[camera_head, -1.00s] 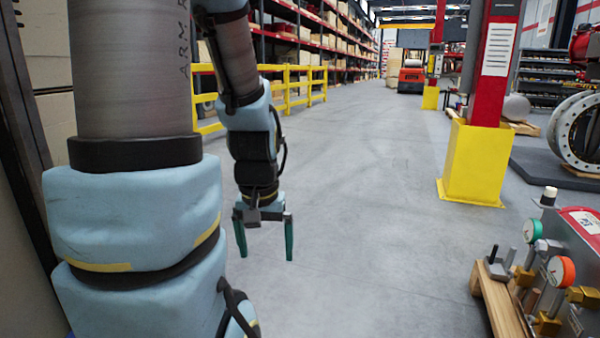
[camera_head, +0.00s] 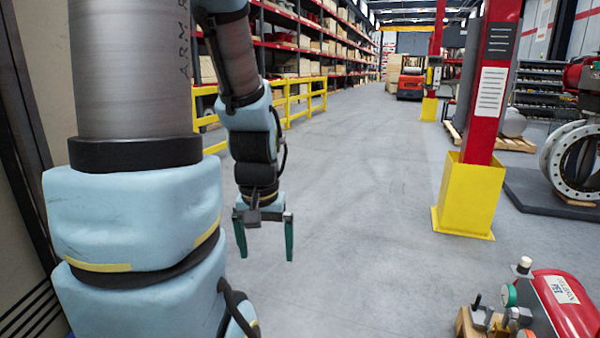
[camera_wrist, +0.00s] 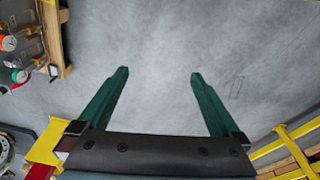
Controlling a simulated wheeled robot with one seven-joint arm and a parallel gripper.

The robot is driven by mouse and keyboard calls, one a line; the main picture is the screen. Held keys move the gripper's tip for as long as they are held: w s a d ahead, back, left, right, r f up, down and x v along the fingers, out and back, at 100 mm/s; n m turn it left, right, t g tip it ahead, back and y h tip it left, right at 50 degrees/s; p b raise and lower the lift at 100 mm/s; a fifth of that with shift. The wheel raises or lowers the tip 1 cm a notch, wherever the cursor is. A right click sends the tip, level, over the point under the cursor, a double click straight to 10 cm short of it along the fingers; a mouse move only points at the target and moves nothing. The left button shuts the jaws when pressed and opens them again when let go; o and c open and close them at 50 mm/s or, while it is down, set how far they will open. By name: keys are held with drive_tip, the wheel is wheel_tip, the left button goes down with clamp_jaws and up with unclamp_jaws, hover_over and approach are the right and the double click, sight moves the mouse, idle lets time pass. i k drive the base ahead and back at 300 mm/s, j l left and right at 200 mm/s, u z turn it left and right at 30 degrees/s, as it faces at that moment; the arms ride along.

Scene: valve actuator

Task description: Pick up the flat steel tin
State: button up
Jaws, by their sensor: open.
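No flat steel tin can be made out in either view. My gripper (camera_head: 264,240) hangs over bare grey floor in the head view, with its two green fingers apart and nothing between them. In the wrist view my gripper (camera_wrist: 158,75) is also open and empty, with only concrete floor beyond the fingertips.
A red valve actuator (camera_head: 568,302) with gauges stands on a wooden pallet at the lower right. A red column with a yellow base guard (camera_head: 468,197) stands behind it. Yellow railing (camera_head: 300,97) and shelving line the left. The middle floor is clear.

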sight(478, 312)
drive_tip(key=z, duration=1.65)
drive_tip(key=i+j+u, duration=0.3)
drive_tip(key=i, duration=0.25)
drive_tip(key=i+j+u, duration=0.35)
drive_tip(key=i, duration=0.2)
drive_tip(key=i+l+u, duration=0.1)
drive_tip(key=i+u, duration=0.2)
drive_tip(key=i, duration=0.3)
drive_tip(key=i+j+z, duration=0.1)
drive_tip(key=i+z, duration=0.25)
drive_tip(key=i, duration=0.15)
drive_tip(key=i+j+z, duration=0.3)
drive_tip(key=i, duration=0.15)
drive_tip(key=i+j+z, duration=0.35)
drive_tip(key=i, duration=0.15)
drive_tip(key=i+j+z, duration=0.55)
drive_tip(key=z, duration=0.15)
drive_tip(key=i+j+z, duration=0.2)
drive_tip(key=j+z, duration=0.15)
drive_tip(key=j, duration=0.1)
